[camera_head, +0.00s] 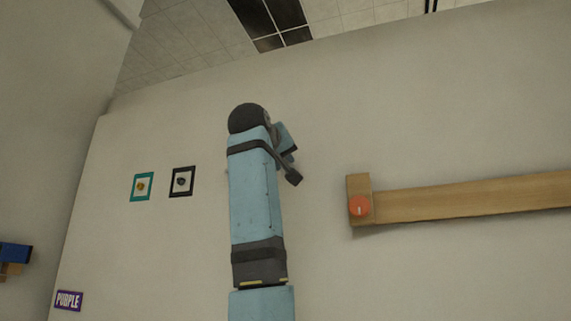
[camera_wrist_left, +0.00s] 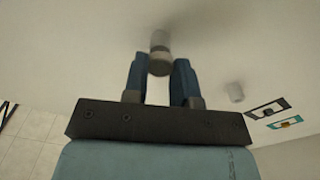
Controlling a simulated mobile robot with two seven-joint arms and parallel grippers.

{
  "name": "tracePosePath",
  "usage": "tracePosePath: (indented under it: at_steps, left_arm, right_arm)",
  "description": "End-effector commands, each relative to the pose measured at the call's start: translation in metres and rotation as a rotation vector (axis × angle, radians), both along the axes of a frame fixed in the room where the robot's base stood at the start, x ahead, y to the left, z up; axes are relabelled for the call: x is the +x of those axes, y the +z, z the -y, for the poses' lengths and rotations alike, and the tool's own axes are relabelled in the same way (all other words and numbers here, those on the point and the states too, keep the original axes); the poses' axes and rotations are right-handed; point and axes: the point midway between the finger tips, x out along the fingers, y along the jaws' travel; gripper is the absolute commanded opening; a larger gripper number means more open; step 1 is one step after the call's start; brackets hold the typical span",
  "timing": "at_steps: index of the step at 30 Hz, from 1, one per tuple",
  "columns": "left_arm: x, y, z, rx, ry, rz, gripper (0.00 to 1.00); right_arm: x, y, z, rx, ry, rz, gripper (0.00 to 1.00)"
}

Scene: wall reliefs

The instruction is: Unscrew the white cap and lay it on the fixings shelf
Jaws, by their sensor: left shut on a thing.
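A paler round piece (camera_wrist_left: 159,38) shows just behind the cap, towards the wall; I cannot tell whether the two are joined. In the head view my raised left arm hides the cap and most of the gripper. My right gripper is in neither view. I cannot make out a fixings shelf for certain.
A wooden bar (camera_head: 470,196) with an orange-red knob (camera_head: 359,206) is on the wall at right. Two small framed pictures, teal (camera_head: 142,186) and black (camera_head: 182,181), and a PURPLE sign (camera_head: 68,300) are at left.

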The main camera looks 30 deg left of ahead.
Motion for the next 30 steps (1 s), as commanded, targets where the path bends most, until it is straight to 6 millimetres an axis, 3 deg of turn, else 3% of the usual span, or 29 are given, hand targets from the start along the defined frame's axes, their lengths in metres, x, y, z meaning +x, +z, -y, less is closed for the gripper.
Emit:
tracePosePath:
  at_steps: [9,20,25,26,28,30]
  left_arm:
    - [-0.001,0.001,0.001,-0.393,-0.002,0.094,0.04]
    - [-0.001,0.001,0.000,-0.448,-0.001,0.109,0.04]
    - [-0.001,0.003,0.002,-0.687,-0.005,0.162,0.04]
    - [-0.001,0.001,0.001,-0.710,-0.002,0.169,0.23]
    - [-0.001,-0.001,0.000,-0.699,0.001,0.167,0.09]
    - [-0.001,-0.001,0.000,-0.697,0.000,0.167,0.09]
  right_arm:
    - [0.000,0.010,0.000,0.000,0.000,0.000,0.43]
    - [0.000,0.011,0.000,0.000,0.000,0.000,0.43]
    - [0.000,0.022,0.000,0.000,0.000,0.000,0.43]
    - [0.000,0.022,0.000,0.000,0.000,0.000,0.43]
    - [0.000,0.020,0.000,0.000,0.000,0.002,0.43]
    - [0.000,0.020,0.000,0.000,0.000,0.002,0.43]
